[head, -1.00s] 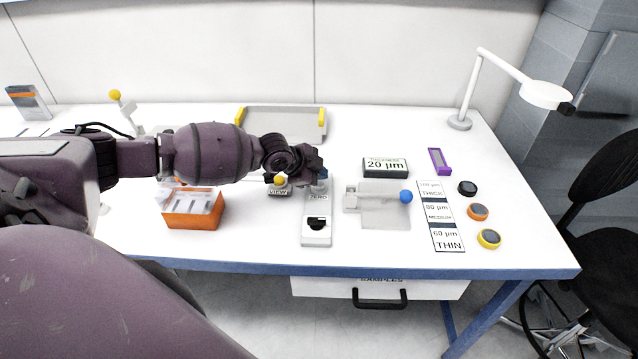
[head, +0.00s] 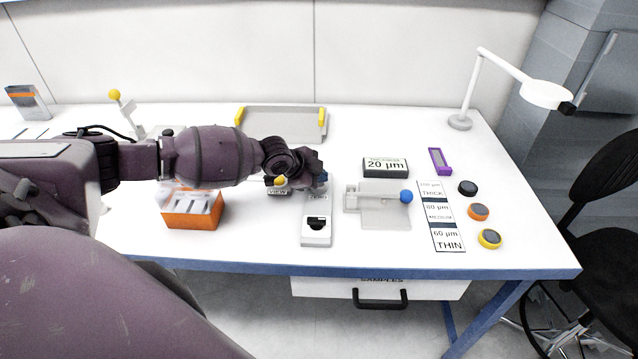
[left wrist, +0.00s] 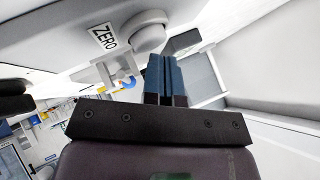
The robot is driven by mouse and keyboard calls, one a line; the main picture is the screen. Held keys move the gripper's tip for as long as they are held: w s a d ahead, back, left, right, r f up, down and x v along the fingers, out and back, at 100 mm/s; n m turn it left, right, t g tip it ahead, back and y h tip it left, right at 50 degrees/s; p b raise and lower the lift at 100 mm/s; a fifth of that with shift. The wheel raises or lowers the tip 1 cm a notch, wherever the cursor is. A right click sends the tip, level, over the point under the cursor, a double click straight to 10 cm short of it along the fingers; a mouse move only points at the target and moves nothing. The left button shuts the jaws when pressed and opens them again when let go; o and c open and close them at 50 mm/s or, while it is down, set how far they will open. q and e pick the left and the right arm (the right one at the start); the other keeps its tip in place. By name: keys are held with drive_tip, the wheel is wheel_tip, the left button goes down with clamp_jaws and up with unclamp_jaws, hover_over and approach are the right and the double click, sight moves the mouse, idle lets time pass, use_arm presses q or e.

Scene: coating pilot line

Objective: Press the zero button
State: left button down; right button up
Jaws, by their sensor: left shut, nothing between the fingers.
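The zero button is a pale grey round knob (left wrist: 150,32) on a white device, beside a ZERO label (left wrist: 104,37) in the left wrist view. In the head view the label (head: 318,197) is shaded, and the button is mostly hidden by my gripper. My left gripper (head: 322,178) is over the far end of the white device (head: 317,232). Its blue fingers (left wrist: 165,72) are together and empty, close beside the button; I cannot tell whether they touch it. My right gripper is not in view.
A yellow-knobbed VIEW piece (head: 279,182) and an orange box (head: 192,214) are left of the device. A blue-knobbed fixture (head: 376,216) and a 20 µm display (head: 385,167) are right. A grey tray (head: 280,124) lies behind. The front table edge is clear.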

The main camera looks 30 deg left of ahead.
use_arm(q)
drive_tip(key=shift+f, duration=0.35)
idle(0.6)
drive_tip(key=shift+r+p, duration=0.55)
drive_tip(key=shift+r, duration=0.4)
